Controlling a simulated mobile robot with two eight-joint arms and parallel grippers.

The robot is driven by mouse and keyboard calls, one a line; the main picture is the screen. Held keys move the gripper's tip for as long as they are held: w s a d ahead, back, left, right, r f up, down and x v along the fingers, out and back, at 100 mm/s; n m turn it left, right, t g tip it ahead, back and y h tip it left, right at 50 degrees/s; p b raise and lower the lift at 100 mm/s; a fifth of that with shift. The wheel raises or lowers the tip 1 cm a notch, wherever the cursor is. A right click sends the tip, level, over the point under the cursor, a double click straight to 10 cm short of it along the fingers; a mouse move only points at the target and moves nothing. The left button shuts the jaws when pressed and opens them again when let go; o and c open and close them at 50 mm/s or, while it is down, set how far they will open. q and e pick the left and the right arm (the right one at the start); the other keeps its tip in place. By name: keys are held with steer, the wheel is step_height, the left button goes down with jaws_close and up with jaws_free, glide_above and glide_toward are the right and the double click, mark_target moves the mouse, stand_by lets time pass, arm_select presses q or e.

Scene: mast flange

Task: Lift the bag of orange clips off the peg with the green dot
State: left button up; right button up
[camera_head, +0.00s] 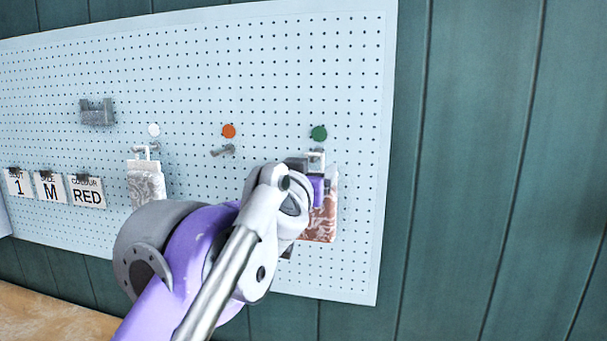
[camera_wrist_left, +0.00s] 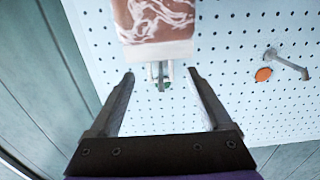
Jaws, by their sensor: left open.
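A bag with an orange-brown pattern and a white header (camera_head: 326,222) hangs at the right of the pegboard, below the green dot (camera_head: 319,133). My left arm covers part of it in the head view. The left wrist view shows the scene turned over: the bag (camera_wrist_left: 158,22) is at the top, and its peg (camera_wrist_left: 153,74) and the partly hidden green dot (camera_wrist_left: 167,85) are below. My left gripper (camera_wrist_left: 160,73) is open, with one fingertip on each side of the peg near the bag's header. It holds nothing. My right gripper is not in view.
A bare peg (camera_head: 222,151) sits under an orange dot (camera_head: 229,131). A pale patterned bag (camera_head: 147,184) hangs under a white dot (camera_head: 154,130). A grey bracket (camera_head: 97,113) and cards reading 1, M and RED (camera_head: 86,191) are at left. Teal wall (camera_head: 490,170) is at right.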

arm_select(q)
steer(key=shift+w+d+p, duration=0.2)
steer(key=shift+w, duration=0.95)
steer(key=shift+w+d+p, duration=0.15)
steer(key=shift+w+d, duration=0.05)
steer(key=shift+w, duration=0.9)
jaws_close()
